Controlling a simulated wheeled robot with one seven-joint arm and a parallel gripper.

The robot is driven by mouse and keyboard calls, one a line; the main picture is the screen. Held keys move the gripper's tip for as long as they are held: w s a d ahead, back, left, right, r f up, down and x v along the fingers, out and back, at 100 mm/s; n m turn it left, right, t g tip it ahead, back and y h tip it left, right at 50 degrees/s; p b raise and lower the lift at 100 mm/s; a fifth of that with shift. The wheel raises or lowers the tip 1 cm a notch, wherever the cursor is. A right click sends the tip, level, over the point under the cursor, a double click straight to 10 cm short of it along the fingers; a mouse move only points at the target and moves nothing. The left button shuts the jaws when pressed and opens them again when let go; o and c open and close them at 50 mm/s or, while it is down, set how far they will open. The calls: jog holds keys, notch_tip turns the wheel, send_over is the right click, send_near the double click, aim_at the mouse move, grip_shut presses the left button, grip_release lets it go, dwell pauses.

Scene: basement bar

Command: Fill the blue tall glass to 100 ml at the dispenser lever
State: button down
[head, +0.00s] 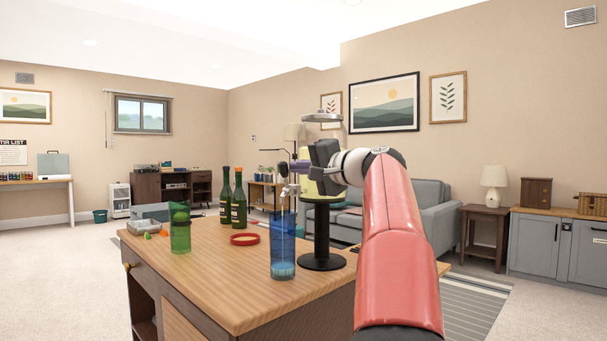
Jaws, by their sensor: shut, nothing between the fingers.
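The blue tall glass (283,243) stands upright on the wooden counter, under the dispenser's thin spout (284,191). Pale liquid shows in its bottom part, and a thin pale streak runs down from the spout into it. I cannot read any volume mark. The dispenser (322,235) has a black round base, a dark column and a silver top. My gripper (301,166) is shut and empty, beside the dispenser's upper part at spout height. A purplish piece there may be the lever; whether my fingers touch it is unclear. My gripper and arm partly hide the dispenser.
Two dark green bottles (239,203) stand behind the glass. A red ring (244,239) lies to its left, and a green glass (180,236) stands further left. Small green and orange pieces (163,233) lie near the left edge. The counter's front left is clear (220,290).

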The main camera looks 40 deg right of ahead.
jog(key=a+n+b, duration=0.2)
jog(key=n, duration=0.1)
jog(key=shift+s, duration=0.1)
jog(key=shift+a, duration=0.1)
jog(key=shift+a+f, duration=0.1)
jog(key=shift+a, duration=0.05)
dwell(1.6)
